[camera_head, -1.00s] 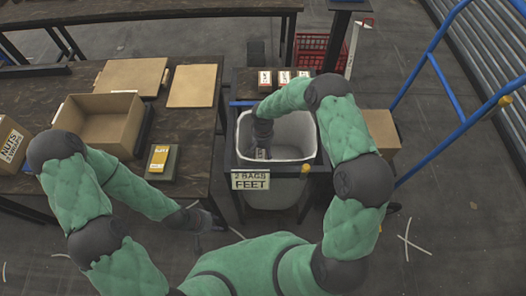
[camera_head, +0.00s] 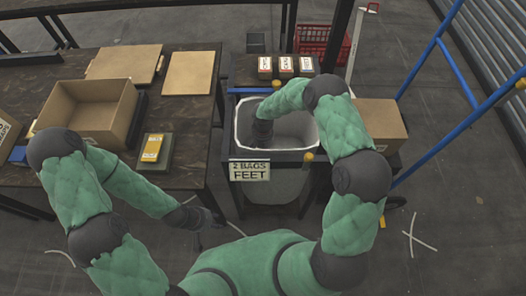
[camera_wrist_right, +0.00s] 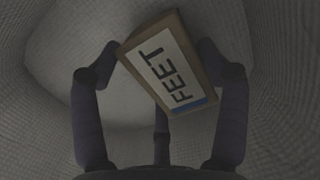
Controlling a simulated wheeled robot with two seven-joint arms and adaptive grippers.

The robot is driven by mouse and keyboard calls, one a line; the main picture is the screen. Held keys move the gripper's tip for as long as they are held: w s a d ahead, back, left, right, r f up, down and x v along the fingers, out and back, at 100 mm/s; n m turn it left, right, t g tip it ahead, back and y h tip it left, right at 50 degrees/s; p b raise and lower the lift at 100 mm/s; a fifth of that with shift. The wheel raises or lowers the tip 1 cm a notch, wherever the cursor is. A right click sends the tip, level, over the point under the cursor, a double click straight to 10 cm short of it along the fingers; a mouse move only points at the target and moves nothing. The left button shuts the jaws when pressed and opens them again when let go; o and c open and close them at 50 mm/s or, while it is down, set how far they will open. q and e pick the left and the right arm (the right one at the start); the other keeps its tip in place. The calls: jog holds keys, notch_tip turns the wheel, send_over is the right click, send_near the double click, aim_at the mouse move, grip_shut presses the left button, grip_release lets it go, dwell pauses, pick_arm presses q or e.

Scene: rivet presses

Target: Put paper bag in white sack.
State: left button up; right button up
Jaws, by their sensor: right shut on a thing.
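The white sack (camera_head: 299,130) hangs open in a dark frame with a sign reading "2 BAGS FEET". My right arm reaches down into it, and the right gripper is hidden inside in the head view. In the right wrist view, my right gripper (camera_wrist_right: 165,80) is shut on the paper bag (camera_wrist_right: 172,62), a brown packet with a white label reading "FEET". Pale sack walls surround it. The packet is tilted. My left gripper (camera_head: 207,217) is low beside the table's front edge, away from the sack; its fingers are too small and dark to read.
Several small labelled packets (camera_head: 285,65) stand on a dark shelf behind the sack. The dark table (camera_head: 190,120) at left holds an open cardboard box (camera_head: 88,112) and a yellow-topped item (camera_head: 152,148). A closed carton (camera_head: 375,120) and a blue rail (camera_head: 440,140) are at right.

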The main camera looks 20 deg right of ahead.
jog(key=shift+f, duration=0.2)
jog(key=o, duration=1.3)
jog(key=r, duration=0.4)
jog(key=w+r, duration=0.1)
jog(key=r, duration=0.7)
jog(key=shift+w+d, duration=0.2)
notch_tip(320, 180, up, 26)
jog(key=p, duration=1.8)
jog(key=shift+r, duration=0.1)
